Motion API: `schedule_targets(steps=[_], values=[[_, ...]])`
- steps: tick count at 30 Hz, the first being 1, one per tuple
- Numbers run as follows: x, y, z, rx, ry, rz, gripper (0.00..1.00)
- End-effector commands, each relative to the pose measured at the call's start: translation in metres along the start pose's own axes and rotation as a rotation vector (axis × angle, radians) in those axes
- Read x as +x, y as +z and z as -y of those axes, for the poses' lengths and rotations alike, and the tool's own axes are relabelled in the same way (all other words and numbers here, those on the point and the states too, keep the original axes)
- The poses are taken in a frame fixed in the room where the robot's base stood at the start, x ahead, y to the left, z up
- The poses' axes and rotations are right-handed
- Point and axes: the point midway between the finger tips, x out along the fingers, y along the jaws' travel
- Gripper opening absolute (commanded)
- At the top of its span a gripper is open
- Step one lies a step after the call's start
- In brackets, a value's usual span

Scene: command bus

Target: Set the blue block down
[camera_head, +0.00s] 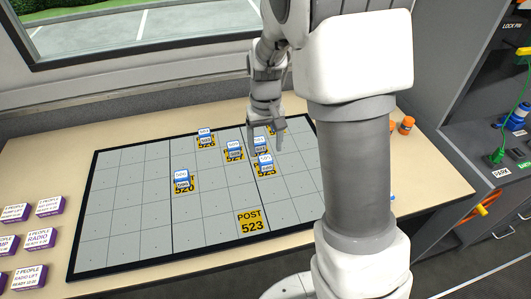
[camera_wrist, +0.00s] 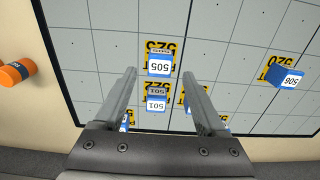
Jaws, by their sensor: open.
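Several small blue blocks with white number labels stand on yellow-and-black tiles on the grey gridded board (camera_head: 130,225). Block 505 (camera_head: 265,161) is just in front of my gripper (camera_head: 266,147). In the wrist view, block 505 (camera_wrist: 159,66) lies in line with the gap between my fingertips (camera_wrist: 159,74). Block 501 (camera_wrist: 156,103) shows lower between the fingers, and block 506 (camera_wrist: 285,78) is apart at the right. My gripper is open, with a finger on each side and no block clamped. Whether a fingertip touches a block cannot be told.
Purple-and-white cards (camera_head: 50,206) are at the left of the table. The board's left columns are clear.

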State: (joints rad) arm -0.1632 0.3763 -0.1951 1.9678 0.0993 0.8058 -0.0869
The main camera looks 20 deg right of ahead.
Motion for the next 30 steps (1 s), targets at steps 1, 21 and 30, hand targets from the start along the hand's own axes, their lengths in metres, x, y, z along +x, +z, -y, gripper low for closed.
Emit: schedule_targets(steps=[1,21,30], values=[[-0.016,-0.001,0.000,-0.001,0.000,-0.005,0.74],[-0.116,0.034,0.000,0.003,-0.028,-0.092,0.74],[-0.172,0.107,0.001,0.000,-0.044,-0.263,0.74]])
